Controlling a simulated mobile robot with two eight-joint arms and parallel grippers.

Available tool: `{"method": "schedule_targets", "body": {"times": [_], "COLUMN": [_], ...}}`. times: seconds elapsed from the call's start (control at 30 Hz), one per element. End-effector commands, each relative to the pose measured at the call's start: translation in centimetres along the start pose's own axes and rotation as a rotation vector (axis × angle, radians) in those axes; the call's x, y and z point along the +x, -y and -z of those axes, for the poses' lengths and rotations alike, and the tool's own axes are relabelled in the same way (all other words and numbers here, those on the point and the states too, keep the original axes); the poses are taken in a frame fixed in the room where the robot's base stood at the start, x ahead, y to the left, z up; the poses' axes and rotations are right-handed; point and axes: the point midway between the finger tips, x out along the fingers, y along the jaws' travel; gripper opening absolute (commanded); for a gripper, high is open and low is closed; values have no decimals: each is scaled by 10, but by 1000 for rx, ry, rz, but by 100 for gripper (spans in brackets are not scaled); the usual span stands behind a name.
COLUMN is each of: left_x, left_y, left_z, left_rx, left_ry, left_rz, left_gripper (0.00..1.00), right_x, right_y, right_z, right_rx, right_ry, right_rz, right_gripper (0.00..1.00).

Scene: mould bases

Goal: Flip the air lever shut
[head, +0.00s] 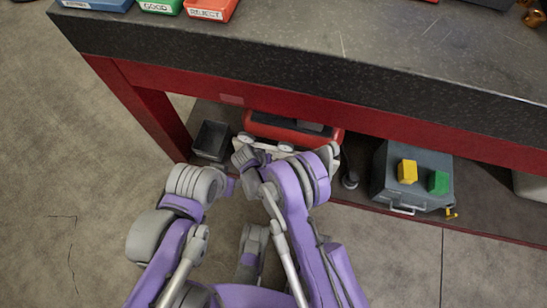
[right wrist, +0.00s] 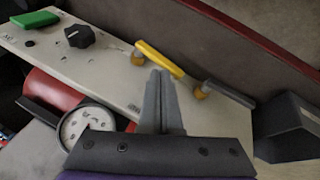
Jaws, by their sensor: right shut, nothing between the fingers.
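In the right wrist view a pale panel (right wrist: 112,75) carries a yellow lever (right wrist: 162,60) on a brass-coloured fitting. A dark grey lever (right wrist: 230,94) on another brass-coloured fitting lies just right of it, and a green lever (right wrist: 36,18) is at the far upper left. I cannot read which one is the air lever. My right gripper (right wrist: 160,75) is shut and empty, its tips just below the yellow lever; whether they touch it I cannot tell. In the head view my arms hide most of the panel, and my left gripper does not show.
A black knob (right wrist: 80,36) and a round gauge (right wrist: 84,125) are left of my fingers. The bench (head: 330,60) with its red frame overhangs the lower shelf. A dark bin (head: 211,140), a red body (head: 290,130) and a grey box (head: 415,180) sit on that shelf.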

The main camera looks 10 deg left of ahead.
Motion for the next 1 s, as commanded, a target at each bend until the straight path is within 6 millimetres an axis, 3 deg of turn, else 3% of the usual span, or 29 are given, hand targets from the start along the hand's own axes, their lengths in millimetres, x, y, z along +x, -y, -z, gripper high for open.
{"method": "schedule_targets", "body": {"times": [0.57, 0.87, 1.0], "left_x": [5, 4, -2], "left_y": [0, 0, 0], "left_z": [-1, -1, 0], "left_rx": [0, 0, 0], "left_ry": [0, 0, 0], "left_rz": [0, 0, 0], "left_gripper": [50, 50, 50], "right_x": [10, 9, 0], "right_y": [-11, -12, -23], "right_z": [-6, -6, 1], "right_rx": [0, 0, 1], "right_ry": [0, 0, 1], "right_rz": [2, 1, 1], "right_gripper": [0, 0, 0]}}
